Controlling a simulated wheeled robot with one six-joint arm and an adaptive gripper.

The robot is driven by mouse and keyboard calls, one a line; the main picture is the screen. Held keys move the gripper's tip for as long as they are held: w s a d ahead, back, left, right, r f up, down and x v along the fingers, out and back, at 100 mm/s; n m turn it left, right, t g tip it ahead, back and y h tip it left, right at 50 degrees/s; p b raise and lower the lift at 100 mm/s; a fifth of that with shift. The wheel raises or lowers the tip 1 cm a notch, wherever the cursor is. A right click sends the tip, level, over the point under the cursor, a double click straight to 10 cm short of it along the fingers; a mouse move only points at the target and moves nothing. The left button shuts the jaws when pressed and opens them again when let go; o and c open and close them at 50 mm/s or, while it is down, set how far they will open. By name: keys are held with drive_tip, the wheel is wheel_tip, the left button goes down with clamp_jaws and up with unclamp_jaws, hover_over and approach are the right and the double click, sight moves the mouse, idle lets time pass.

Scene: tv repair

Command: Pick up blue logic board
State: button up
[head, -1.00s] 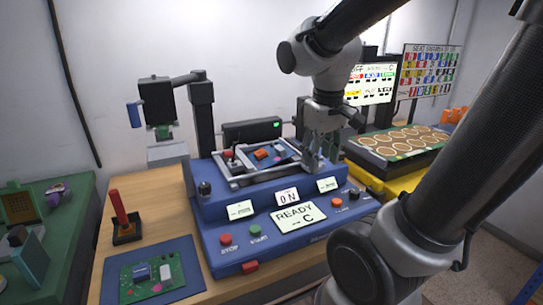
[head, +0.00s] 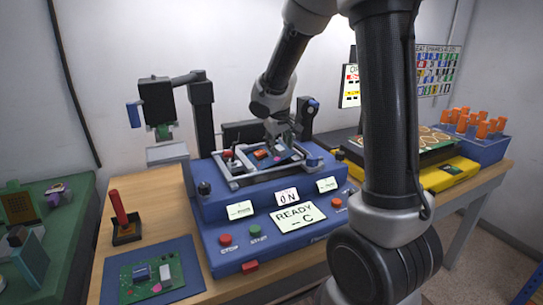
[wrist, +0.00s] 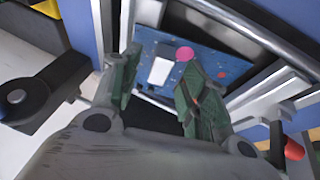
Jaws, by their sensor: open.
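The blue logic board (wrist: 220,68) lies in the metal frame of the blue test station, with a white chip and a pink round spot on it. In the head view a blue part of it (head: 287,158) shows below my gripper (head: 280,147). In the wrist view my gripper (wrist: 160,88) is open, its two green pads apart. The right pad overlaps the board in the picture and the left pad is beside its left edge. I cannot tell whether either pad touches it. My gripper hides part of the board.
The blue station (head: 262,205) has a READY sign, buttons and raised metal rails (head: 240,180) around the board. A green board (head: 150,275) lies on a blue mat at the front left. A red-handled tool (head: 120,210) stands behind it. Orange cylinders (head: 482,128) stand at the right.

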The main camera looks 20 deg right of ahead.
drive_tip(key=shift+w+d+f, duration=0.1)
drive_tip(key=shift+w+f, duration=0.15)
drive_tip(key=shift+f, duration=0.35)
clamp_jaws()
